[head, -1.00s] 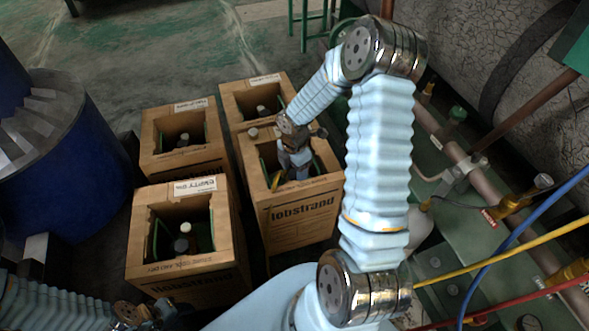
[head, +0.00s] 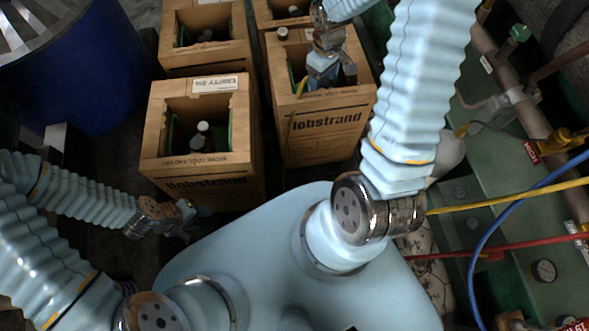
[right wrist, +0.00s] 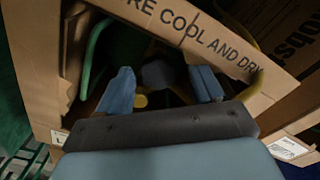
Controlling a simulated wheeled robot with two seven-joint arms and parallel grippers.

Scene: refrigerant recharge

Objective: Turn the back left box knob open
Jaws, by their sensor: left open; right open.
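The back left box (head: 237,52) is an open cardboard carton near the top of the head view. A cylinder top with a small dark knob (head: 207,34) shows inside it; its setting is too small to tell. My left gripper (head: 188,214) is low, beside the lower front of the front left box (head: 243,130), apart from the back left box. My right gripper (head: 325,75) reaches down into the front right box (head: 330,135). In the right wrist view its two blue fingers (right wrist: 163,88) are apart, with a dark knob-like shape (right wrist: 158,73) beyond them.
The front left box holds a cylinder with a pale knob (head: 203,127). The back right box (head: 268,15) is cut off at the top edge. A blue drum (head: 85,60) stands at the left. Green machinery with hoses (head: 480,220) is on the right.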

